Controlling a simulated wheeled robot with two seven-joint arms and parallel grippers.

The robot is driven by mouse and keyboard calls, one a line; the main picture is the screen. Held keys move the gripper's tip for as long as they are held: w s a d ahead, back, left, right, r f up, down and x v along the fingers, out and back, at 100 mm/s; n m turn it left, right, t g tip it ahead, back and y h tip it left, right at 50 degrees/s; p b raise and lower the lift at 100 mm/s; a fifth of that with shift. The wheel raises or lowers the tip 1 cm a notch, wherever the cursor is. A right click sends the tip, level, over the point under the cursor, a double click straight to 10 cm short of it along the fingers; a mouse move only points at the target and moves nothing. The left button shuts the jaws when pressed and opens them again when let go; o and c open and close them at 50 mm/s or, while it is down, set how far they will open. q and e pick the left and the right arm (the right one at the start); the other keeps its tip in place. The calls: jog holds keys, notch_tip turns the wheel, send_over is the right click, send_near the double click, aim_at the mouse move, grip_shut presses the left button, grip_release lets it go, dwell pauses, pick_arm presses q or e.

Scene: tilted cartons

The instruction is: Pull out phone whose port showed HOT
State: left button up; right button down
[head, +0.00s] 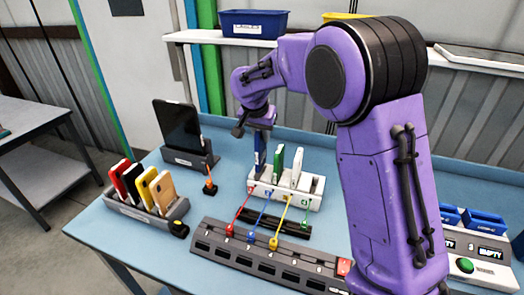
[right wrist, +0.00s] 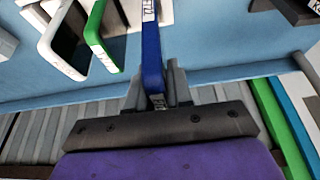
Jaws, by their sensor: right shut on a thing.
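My right gripper (head: 260,127) is shut on the blue phone (head: 260,158), which stands upright in the left slot of the white charging rack (head: 262,190). In the right wrist view, the gripper fingers (right wrist: 155,98) clasp the blue phone (right wrist: 151,45) on both sides. A green phone (head: 278,162) and a white phone (head: 297,166) stand beside it in the rack; the slot at the right looks empty. The port readouts are too small to read. My left gripper is out of view.
A grey holder (head: 140,212) with several phones stands at the left. A dark tablet on a stand (head: 188,158) and a small orange-tipped item (head: 209,183) are behind it. Blue trays (head: 483,222) and a panel reading EMPTY (head: 490,254) are at the right.

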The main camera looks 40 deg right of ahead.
notch_tip(320, 180, up, 3)
jog(key=shift+s+r, duration=0.1)
jog(key=shift+r, duration=0.3)
jog(key=shift+r+p, duration=0.7)
jog(key=shift+p, duration=0.45)
notch_tip(320, 180, up, 5)
jog(key=p, duration=0.6)
jog(key=shift+r+p, duration=0.15)
jog(key=shift+p, duration=0.25)
notch_tip(320, 180, up, 2)
jog(key=shift+r+p, duration=0.1)
jog(key=shift+p, duration=0.9)
